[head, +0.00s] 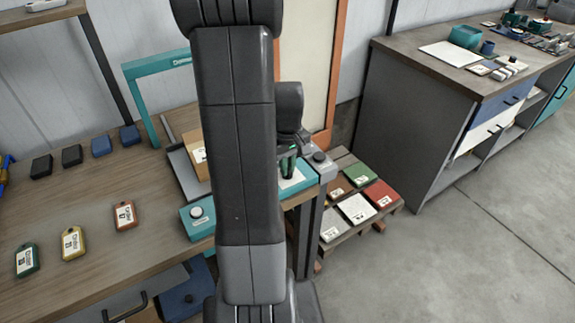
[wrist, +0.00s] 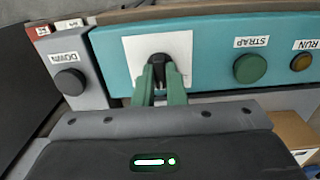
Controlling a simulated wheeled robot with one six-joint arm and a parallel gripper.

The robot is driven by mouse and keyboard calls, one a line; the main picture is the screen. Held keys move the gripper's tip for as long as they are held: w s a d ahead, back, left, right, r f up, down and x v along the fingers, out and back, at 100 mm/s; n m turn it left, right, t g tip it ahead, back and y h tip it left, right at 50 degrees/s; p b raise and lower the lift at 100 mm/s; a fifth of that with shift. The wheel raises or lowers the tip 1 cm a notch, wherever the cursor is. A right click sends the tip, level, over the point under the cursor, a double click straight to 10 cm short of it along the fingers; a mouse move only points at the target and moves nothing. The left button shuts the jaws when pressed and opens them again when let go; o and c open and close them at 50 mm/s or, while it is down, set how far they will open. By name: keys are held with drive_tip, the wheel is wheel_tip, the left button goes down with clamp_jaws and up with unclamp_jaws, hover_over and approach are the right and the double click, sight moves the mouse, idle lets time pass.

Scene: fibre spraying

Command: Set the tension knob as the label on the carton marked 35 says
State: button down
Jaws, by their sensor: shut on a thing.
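In the wrist view, the black tension knob (wrist: 160,68) sits on a white square plate (wrist: 132,50) on a teal panel. My gripper (wrist: 160,85) has its green fingers closed on the knob's two sides. Any marks on the plate are not readable. In the head view my gripper (head: 287,165) is at the teal panel, partly hidden by my arm. A brown carton (head: 190,139) stands on the machine, mostly hidden behind my arm. A corner of a carton (wrist: 295,130) with a white label shows in the wrist view. I cannot read either label.
A teal arch (head: 150,68) rises over the machine. Labelled tags lie on the bench (head: 70,190). A pallet (head: 350,228) with coloured packs stands right.

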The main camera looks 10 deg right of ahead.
drive_tip(key=shift+m, duration=0.3)
drive_tip(key=m, duration=0.3)
drive_tip(key=shift+m, duration=0.3)
drive_tip(key=shift+m+b, duration=0.35)
drive_tip(key=shift+m, duration=1.85)
drive_tip(key=c, duration=1.5)
unclamp_jaws()
wheel_tip(320, 180, up, 14)
drive_tip(key=shift+f, duration=0.1)
